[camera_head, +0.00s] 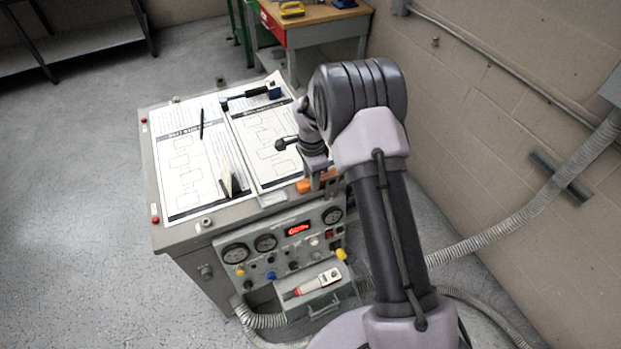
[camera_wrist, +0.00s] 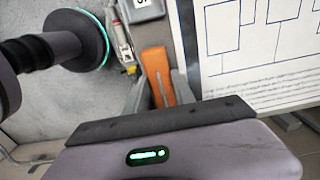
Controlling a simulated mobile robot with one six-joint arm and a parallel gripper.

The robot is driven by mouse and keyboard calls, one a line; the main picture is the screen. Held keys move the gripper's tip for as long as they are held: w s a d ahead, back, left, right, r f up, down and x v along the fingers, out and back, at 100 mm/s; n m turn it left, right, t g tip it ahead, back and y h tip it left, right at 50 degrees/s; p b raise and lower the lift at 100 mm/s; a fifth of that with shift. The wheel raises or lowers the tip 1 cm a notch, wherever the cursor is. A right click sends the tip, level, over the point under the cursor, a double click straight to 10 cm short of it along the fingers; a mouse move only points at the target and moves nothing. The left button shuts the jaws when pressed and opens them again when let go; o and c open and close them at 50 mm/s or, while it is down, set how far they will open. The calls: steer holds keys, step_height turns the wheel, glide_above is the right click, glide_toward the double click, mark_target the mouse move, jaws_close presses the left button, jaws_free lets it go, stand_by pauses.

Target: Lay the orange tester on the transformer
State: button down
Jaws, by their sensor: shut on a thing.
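The orange tester (camera_head: 305,186) is between the fingers of my gripper (camera_head: 324,184), at the front right edge of the transformer top. In the wrist view the tester (camera_wrist: 157,74) shows as an orange body between the two grey fingers (camera_wrist: 160,92). My gripper is shut on it. The transformer (camera_head: 187,236) is a grey cabinet with gauges and a red lit display on its front panel. My arm hides part of its right side. I cannot tell whether the tester touches the top.
Printed sheets (camera_head: 187,165) cover most of the transformer top. A black pen (camera_head: 201,124), a black tool with a blue end (camera_head: 250,95) and a small dark item (camera_head: 229,184) lie there. A white-and-red device (camera_head: 318,282) sits in the front tray. A wall stands at right.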

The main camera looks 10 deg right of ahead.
steer(key=c, duration=1.1)
jaws_free()
steer(key=shift+o, duration=0.2)
steer(key=s+a+r+n+t+p, duration=0.15)
steer(key=s+r, duration=0.25)
steer(key=r, duration=1)
steer(key=s+r+n+t+p, duration=0.1)
steer(key=s+r+n, duration=0.25)
steer(key=r, duration=1.05)
steer(key=s+a+r+n+t+y, duration=0.1)
steer(key=s+r+n, duration=0.2)
steer(key=s, duration=0.9)
steer(key=s+a+r+n+t+y, duration=0.1)
steer(key=s+r+n+t, duration=0.1)
steer(key=s, duration=0.9)
steer(key=shift+s+a+r+n, duration=0.2)
steer(key=shift+s+r+n, duration=0.15)
steer(key=shift+r+n, duration=0.25)
